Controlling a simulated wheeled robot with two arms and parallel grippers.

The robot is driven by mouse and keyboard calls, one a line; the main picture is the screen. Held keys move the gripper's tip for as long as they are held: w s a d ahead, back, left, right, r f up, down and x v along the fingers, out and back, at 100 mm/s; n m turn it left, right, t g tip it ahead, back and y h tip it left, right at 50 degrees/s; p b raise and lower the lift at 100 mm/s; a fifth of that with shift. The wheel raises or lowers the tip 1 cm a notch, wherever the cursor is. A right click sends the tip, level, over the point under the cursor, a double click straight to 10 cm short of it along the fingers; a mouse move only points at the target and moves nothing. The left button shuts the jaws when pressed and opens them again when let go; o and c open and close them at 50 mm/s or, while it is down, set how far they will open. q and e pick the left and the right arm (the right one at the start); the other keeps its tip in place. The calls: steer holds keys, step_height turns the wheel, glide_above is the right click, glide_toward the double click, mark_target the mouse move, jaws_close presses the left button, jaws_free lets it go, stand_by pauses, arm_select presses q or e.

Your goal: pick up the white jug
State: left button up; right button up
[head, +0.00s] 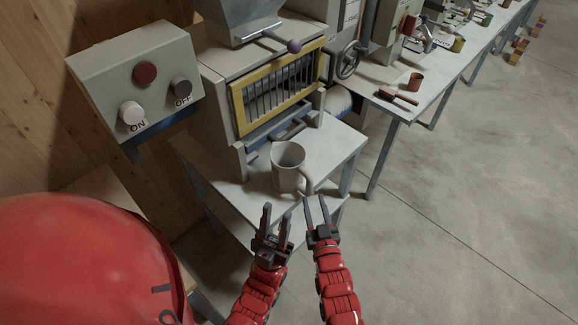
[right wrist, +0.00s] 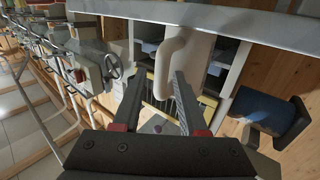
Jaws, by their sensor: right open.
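The white jug (head: 288,156) stands upright on the small grey table in front of the mixer, its handle (head: 306,182) facing me and to the right. My right gripper (head: 315,203) is open and empty, just in front of the handle. In the right wrist view the handle (right wrist: 164,68) appears between the spread fingers (right wrist: 157,80); I cannot tell how far in it is. The jug body (right wrist: 192,58) shows behind it, partly hidden by a finger. My left gripper (head: 276,211) is open and empty, in front of the table and left of my right gripper.
The mixer with a yellow-framed grille (head: 278,88) stands right behind the jug. A control box (head: 140,85) with ON, OFF and red buttons is at the left. A long bench (head: 440,85) with a brush (head: 398,95) and brown cup (head: 415,82) runs back right.

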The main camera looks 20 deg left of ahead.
mark_target(310, 192)
steer(key=shift+w+a+r+p, duration=0.2)
steer(key=shift+w+a+p, duration=0.1)
steer(key=shift+w+a, duration=0.15)
steer(key=p+x, duration=0.1)
steer(key=x, duration=0.3)
steer(key=shift+w+a+f, duration=0.1)
steer(key=shift+f, duration=0.05)
jaws_close()
stand_by(1.1)
